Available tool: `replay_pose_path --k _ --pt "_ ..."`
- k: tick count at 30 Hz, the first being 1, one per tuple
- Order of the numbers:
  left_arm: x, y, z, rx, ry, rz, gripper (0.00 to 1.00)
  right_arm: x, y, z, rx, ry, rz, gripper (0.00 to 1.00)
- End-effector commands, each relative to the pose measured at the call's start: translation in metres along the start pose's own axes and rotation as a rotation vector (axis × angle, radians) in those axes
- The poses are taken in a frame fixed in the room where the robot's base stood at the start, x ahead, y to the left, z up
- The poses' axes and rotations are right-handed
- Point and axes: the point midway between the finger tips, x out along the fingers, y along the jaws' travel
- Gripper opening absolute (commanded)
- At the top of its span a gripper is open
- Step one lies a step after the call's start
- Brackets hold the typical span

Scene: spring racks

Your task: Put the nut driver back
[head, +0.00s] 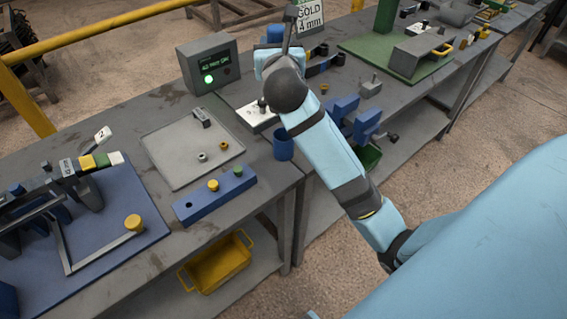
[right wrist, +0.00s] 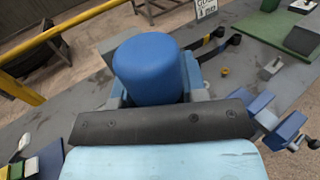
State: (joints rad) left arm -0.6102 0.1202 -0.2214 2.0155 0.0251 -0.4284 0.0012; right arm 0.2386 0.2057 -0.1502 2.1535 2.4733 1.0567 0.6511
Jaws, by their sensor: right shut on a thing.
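My right gripper (head: 272,48) is over the bench near the grey box with the lit screen. It is shut on a blue cylindrical piece, which I take to be the nut driver's handle (right wrist: 148,68). The handle stands up between the fingers in the right wrist view, and its lower part is hidden. In the head view the arm hides most of it. A blue block (head: 225,193) at the bench's front edge has a yellow cap, a green cap and an open hole at its left end. My left gripper is not in view.
A grey tray (head: 170,160) with small parts lies left of the arm. A grey screen box (head: 208,64) stands behind it. A blue cup (head: 283,143), a white block (head: 252,117) and blue clamps (head: 345,108) are close to the forearm. A blue mat (head: 100,250) carries a fixture at left.

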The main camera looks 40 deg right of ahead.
Motion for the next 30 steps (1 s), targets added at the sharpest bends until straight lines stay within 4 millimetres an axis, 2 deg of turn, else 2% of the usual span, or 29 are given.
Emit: replay_pose_path --k 1,4,8,11,14,24,30 --pt "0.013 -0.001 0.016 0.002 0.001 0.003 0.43 0.006 -0.004 -0.004 0.005 -0.009 -0.027 0.01" --pt "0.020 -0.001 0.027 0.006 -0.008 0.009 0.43 0.014 -0.011 0.004 0.004 -0.007 -0.069 0.01" --pt "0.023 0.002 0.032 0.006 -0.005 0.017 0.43 0.019 -0.017 0.011 0.000 -0.005 -0.098 0.01" --pt "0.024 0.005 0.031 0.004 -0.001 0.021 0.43 0.021 -0.019 0.009 -0.002 -0.002 -0.108 0.01" --pt "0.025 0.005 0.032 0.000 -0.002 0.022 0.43 0.021 -0.020 -0.007 -0.005 0.001 -0.109 0.01" --pt "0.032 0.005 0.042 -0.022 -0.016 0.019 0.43 0.020 -0.019 -0.091 -0.007 0.002 -0.108 0.01" --pt "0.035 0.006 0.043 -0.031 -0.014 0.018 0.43 0.020 -0.019 -0.129 -0.005 -0.001 -0.108 0.01"
